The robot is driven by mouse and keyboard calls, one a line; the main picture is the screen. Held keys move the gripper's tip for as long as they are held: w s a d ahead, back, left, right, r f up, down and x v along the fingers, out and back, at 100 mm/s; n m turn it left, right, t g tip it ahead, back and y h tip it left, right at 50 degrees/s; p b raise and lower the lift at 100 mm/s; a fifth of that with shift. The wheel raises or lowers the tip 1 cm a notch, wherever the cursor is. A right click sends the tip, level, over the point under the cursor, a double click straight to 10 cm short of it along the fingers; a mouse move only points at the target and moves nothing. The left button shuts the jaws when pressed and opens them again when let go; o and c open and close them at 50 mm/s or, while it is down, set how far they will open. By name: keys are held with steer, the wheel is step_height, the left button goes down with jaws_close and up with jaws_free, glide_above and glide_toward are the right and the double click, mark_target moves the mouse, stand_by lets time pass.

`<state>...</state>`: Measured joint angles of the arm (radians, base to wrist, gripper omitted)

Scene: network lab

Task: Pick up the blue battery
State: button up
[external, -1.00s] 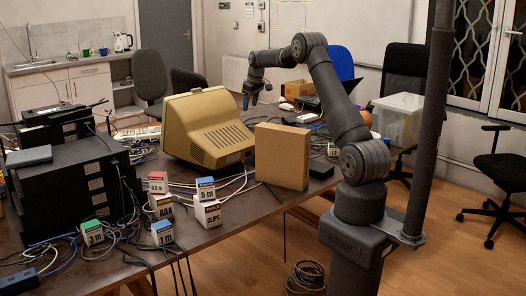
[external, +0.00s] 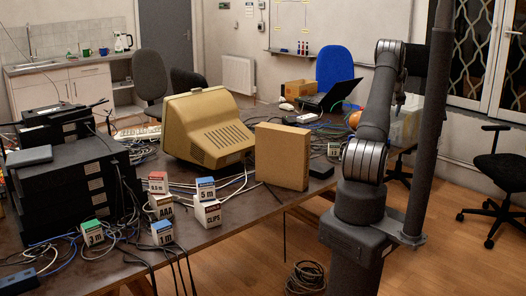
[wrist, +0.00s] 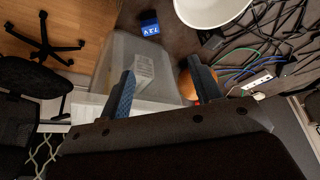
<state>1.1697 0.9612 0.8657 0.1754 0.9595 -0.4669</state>
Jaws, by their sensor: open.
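A small blue box (wrist: 150,23) with white lettering lies on the dark table near the top of the wrist view. It looks like the blue battery, but the lettering is too small to read surely. My gripper (wrist: 160,65) is open, with nothing between its fingers. It hangs above a clear plastic bin (wrist: 120,52), and the blue box is beyond the fingertips, apart from them. In the external view my arm hides most of the gripper, and I cannot make out this blue box there.
A white bowl (wrist: 212,8) is right of the blue box. An orange round object (wrist: 187,84) is partly behind the right finger. Cables and a white power strip (wrist: 254,83) lie at right. In the external view, a cardboard box (external: 282,157) and beige monitor (external: 207,128) stand left of my arm.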

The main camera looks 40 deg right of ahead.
steer(key=shift+s+d+x, duration=0.15)
steer(key=shift+s+x, duration=0.15)
steer(key=shift+x, duration=2.6)
steer(key=shift+s+d+x, duration=0.1)
steer(key=shift+s+x, duration=0.2)
steer(key=shift+x, duration=2.6)
steer(key=shift+s+d+x, duration=0.15)
steer(key=shift+s+x, duration=0.15)
steer(key=shift+x, duration=2.55)
steer(key=shift+f, duration=0.15)
steer(key=c, duration=1.1)
